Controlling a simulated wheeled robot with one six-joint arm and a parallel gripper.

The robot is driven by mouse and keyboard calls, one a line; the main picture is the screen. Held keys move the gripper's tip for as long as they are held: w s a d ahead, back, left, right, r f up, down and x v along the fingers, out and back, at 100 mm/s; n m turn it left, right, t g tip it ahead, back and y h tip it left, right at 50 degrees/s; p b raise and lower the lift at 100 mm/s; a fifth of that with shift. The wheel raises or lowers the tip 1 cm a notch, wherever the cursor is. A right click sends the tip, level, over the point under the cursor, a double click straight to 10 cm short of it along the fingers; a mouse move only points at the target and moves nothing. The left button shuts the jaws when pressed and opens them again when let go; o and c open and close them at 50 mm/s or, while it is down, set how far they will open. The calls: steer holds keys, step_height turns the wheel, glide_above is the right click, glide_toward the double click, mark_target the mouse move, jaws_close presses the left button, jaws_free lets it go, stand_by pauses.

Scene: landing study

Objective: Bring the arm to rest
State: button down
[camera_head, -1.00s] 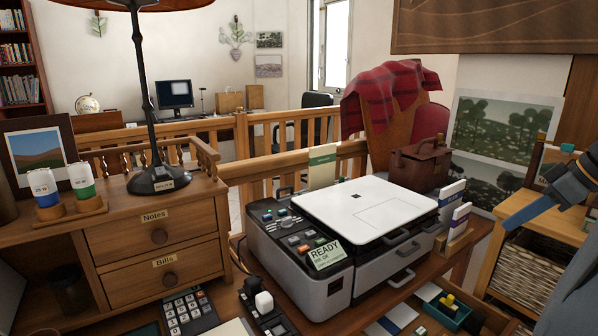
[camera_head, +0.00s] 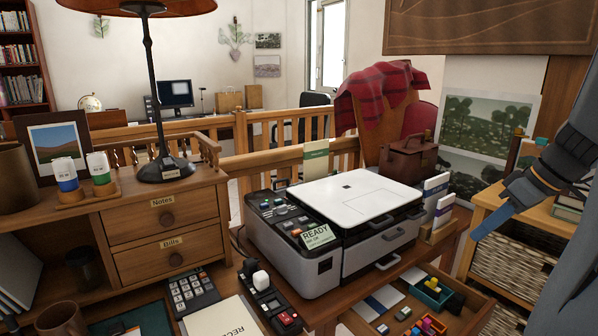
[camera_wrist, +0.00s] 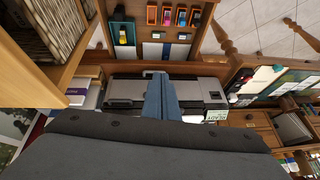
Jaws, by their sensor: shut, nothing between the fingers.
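My gripper (camera_head: 476,236) is at the right of the head view, its blue fingers closed together and pointing down and left. It is empty, in front of the wooden basket shelf (camera_head: 487,200) in the picture. In the wrist view the shut blue fingers (camera_wrist: 161,97) stand in the middle, over the grey and white printer (camera_wrist: 126,90) in the picture. My arm comes in from the right edge of the head view.
The printer (camera_head: 340,262) stands on the desk, with an open drawer (camera_head: 465,321) of small items below it. A lamp (camera_head: 153,100) stands on the small chest (camera_head: 205,205) at left. A brown bag (camera_head: 408,160) and card stands (camera_head: 436,205) lie near the gripper in the picture.

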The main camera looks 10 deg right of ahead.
steer(key=s+a+f+m+g+h, duration=0.1)
steer(key=s+a+f, duration=0.1)
steer(key=a, duration=0.8)
steer(key=s+a+f+m+g+h, duration=0.1)
steer(key=a+f, duration=0.4)
steer(key=a, duration=0.5)
steer(key=s+a+f+m+g+h, duration=0.1)
steer(key=s+a+f+g, duration=0.1)
steer(key=a, duration=0.9)
steer(key=shift+s+f+m+g+p, duration=0.3)
steer(key=shift+s+f+g+p, duration=0.1)
steer(key=shift+s+f, duration=0.5)
